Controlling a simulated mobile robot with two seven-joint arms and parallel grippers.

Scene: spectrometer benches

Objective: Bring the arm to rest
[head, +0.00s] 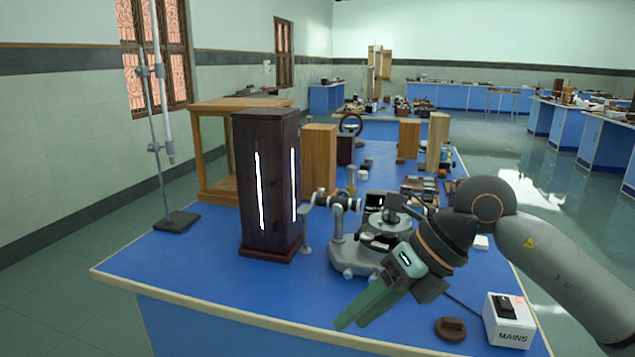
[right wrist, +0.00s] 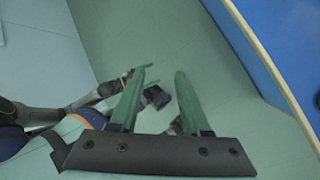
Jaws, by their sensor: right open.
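My right arm comes in from the right in the head view. Its gripper (head: 352,323) points down and left over the front of the blue bench, with nothing between its green fingers. In the right wrist view the two fingers (right wrist: 160,74) stand apart, open and empty, with the green floor behind them. Part of my left arm (right wrist: 95,95) shows at the left of the right wrist view; whether its gripper is open or shut is unclear. The left arm does not show in the head view.
The blue bench (head: 190,260) carries a dark wooden lamp housing (head: 268,185), a spectrometer (head: 350,250) just behind my right gripper, a white MAINS box (head: 506,322) and a brown round piece (head: 450,329). A metal stand (head: 176,222) is at the left. The front left bench top is clear.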

